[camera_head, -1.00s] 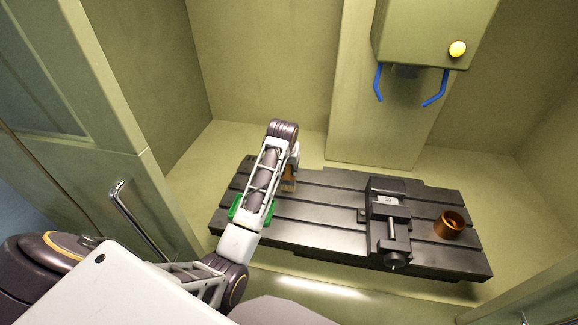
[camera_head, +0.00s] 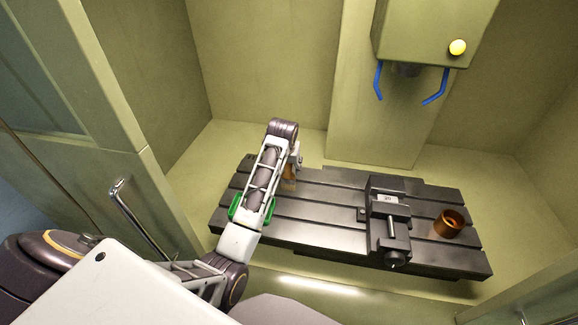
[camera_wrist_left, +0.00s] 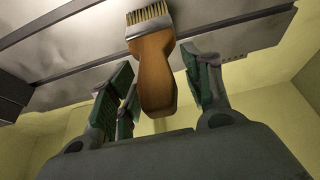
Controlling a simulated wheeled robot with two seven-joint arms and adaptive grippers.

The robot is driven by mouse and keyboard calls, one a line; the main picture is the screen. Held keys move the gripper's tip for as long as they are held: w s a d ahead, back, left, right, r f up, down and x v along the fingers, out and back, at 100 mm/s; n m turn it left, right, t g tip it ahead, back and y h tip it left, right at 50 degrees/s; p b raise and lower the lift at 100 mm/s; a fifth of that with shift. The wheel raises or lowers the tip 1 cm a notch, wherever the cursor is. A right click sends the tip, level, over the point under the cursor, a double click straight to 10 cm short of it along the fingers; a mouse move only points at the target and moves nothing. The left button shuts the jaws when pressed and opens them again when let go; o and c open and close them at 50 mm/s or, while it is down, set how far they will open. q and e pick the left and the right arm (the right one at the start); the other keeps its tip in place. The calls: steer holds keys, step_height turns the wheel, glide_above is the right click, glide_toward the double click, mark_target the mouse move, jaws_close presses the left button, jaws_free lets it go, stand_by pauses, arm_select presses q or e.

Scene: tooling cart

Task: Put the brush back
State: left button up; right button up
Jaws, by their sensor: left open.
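The brush (camera_head: 289,181) has an orange-brown wooden handle, a metal band and pale bristles. In the head view it is on the black slotted table (camera_head: 325,205), mostly hidden by my left arm. In the left wrist view the brush (camera_wrist_left: 155,72) has its bristles pointing away and its handle end towards the palm. My left gripper (camera_head: 294,164) is open above the brush. In the wrist view its green-padded fingers (camera_wrist_left: 160,78) stand on both sides of the handle, with gaps visible. My right gripper is not in view.
A green item (camera_head: 238,208) shows partly behind my left arm. A vise (camera_head: 388,222) and a copper-coloured ring (camera_head: 449,223) sit on the table's right half. The machine head (camera_head: 432,35) with blue nozzles hangs above. A door handle (camera_head: 140,220) stands at left.

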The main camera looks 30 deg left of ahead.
arm_select(q)
steer(key=shift+v, duration=0.85)
steer(key=b+v, duration=0.1)
steer(key=v, duration=0.9)
steer(key=shift+r, duration=0.25)
steer(key=shift+s+f, duration=0.1)
steer(key=shift+s, duration=0.05)
